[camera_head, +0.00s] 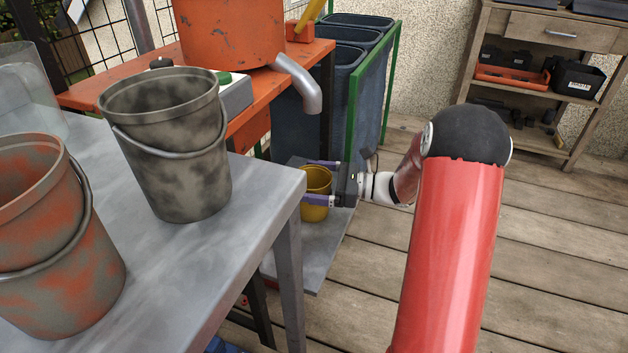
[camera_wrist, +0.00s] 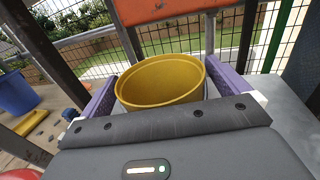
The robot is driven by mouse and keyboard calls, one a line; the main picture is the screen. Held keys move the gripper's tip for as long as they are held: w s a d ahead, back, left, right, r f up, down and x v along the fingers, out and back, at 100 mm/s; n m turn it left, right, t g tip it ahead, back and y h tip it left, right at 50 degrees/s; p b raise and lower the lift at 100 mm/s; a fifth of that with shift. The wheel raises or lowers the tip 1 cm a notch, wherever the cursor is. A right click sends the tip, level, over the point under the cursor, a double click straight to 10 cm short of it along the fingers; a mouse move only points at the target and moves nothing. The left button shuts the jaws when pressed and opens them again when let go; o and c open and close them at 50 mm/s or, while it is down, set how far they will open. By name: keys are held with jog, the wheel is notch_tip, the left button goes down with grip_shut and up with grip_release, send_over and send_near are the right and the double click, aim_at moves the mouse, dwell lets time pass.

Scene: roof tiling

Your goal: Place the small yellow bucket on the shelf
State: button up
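The small yellow bucket (camera_head: 315,190) stands upright, low down beyond the grey table, over a grey surface. It also shows in the wrist view (camera_wrist: 160,85), open at the top and seemingly empty. My gripper (camera_head: 318,181) reaches it from the right, its fingers level and spread wide. In the wrist view its purple fingers (camera_wrist: 163,82) lie on either side of the bucket, with a narrow grey gap at the right. I cannot tell whether the left finger touches it. A wooden shelf unit (camera_head: 556,53) stands at the back right.
The grey table (camera_head: 160,262) at left holds a dirty grey bucket (camera_head: 172,150) and a rusty red bucket (camera_head: 50,235). An orange bench (camera_head: 262,92) and dark bins (camera_head: 350,60) stand behind. The shelf unit holds tools and boxes. The plank floor at right is clear.

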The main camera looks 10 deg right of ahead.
jog(key=shift+d+r, duration=0.1)
jog(key=shift+r, duration=0.05)
jog(key=v, duration=1.1)
jog(key=shift+s+d+p, duration=0.25)
jog(key=shift+d+p, duration=0.1)
